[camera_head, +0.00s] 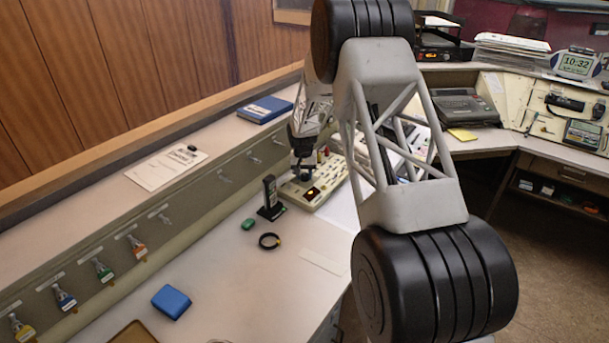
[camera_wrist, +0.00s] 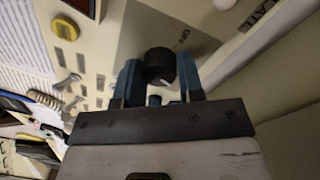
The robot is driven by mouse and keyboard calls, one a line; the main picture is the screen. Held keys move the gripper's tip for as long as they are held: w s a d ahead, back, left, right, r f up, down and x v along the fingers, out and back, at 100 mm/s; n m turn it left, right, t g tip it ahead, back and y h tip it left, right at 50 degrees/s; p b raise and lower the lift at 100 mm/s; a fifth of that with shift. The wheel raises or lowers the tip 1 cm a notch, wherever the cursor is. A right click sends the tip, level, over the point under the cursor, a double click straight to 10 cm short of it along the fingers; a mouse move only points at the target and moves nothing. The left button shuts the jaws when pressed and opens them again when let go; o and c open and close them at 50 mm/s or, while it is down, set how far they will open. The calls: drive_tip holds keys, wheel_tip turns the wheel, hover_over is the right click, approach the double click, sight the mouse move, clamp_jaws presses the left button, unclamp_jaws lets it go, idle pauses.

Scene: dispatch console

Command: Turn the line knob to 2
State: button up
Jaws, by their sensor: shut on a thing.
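The black round knob (camera_wrist: 160,64) shows in the wrist view between my gripper's two blue fingers, with a pale mark on its lower edge. My gripper (camera_wrist: 159,76) is shut on it, one finger on each side. The setting the knob points to cannot be read. In the head view my gripper (camera_head: 304,173) is down at the cream console panel (camera_head: 330,180), and the knob is too small and covered to make out. In the wrist view the panel (camera_wrist: 110,28) carries small printed lettering above the knob and large letters at the upper right.
A black handset-like device (camera_head: 270,198) stands just in front of the panel. Keys hang along the left ledge. My arm hides part of the desk.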

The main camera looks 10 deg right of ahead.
sight(303, 174)
drive_tip(key=shift+m, duration=0.3)
drive_tip(key=o, duration=0.9)
drive_tip(key=shift+r, duration=0.1)
drive_tip(key=shift+a+r, duration=0.2)
drive_tip(key=shift+r, duration=3.6)
drive_tip(key=shift+r, duration=0.1)
